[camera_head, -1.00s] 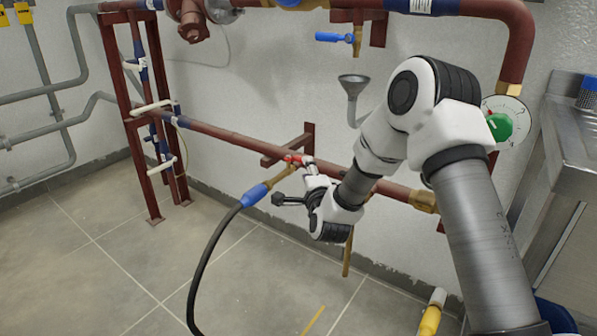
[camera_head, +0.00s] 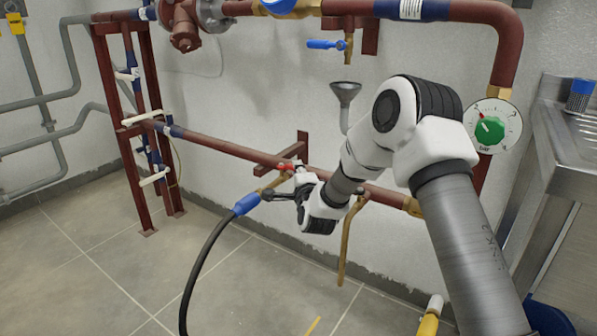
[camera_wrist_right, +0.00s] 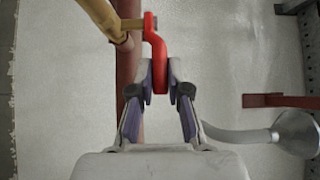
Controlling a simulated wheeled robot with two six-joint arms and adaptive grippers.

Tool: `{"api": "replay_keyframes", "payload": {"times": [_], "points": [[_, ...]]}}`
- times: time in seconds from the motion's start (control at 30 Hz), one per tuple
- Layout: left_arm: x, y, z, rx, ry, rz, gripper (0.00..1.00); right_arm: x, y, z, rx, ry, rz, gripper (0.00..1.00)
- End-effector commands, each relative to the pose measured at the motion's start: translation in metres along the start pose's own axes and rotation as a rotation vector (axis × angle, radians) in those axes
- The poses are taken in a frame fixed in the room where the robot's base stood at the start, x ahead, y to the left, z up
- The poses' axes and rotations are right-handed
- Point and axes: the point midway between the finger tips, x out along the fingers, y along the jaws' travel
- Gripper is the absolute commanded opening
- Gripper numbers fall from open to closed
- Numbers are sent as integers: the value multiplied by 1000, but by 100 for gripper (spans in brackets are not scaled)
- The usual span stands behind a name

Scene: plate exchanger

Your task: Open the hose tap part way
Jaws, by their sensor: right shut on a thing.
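The hose tap has a red lever handle, which shows in the right wrist view (camera_wrist_right: 157,50) and as a small red spot in the head view (camera_head: 286,167). Its brass body (camera_wrist_right: 112,22) joins the dark red pipe, and a black hose with a blue end (camera_head: 246,202) hangs from it. My right gripper (camera_wrist_right: 168,78) is shut on the end of the red lever, with one finger on each side. In the head view my right gripper (camera_head: 297,178) is at the tap, and the wrist partly hides the pipe behind it. My left gripper is not in view.
A funnel (camera_head: 345,92) and a blue-handled tap (camera_head: 327,45) are on the wall above my arm. A round gauge with a green centre (camera_head: 490,130) is at the right, beside a metal sink bench (camera_head: 575,130). The floor at the left is clear.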

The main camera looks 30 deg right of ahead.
Motion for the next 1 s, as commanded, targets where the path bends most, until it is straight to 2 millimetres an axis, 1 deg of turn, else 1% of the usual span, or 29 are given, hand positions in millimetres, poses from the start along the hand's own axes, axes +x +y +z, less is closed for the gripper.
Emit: {"api": "replay_keyframes", "payload": {"times": [0.27,0.47,0.8,1.0], "points": [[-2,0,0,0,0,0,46,-4,0,7,-3,91,1,0],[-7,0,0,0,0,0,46,-8,-1,16,-4,230,0,0],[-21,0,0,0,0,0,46,-12,-1,32,-1,503,0,0],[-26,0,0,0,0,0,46,-13,0,38,1,626,0,0]]}}
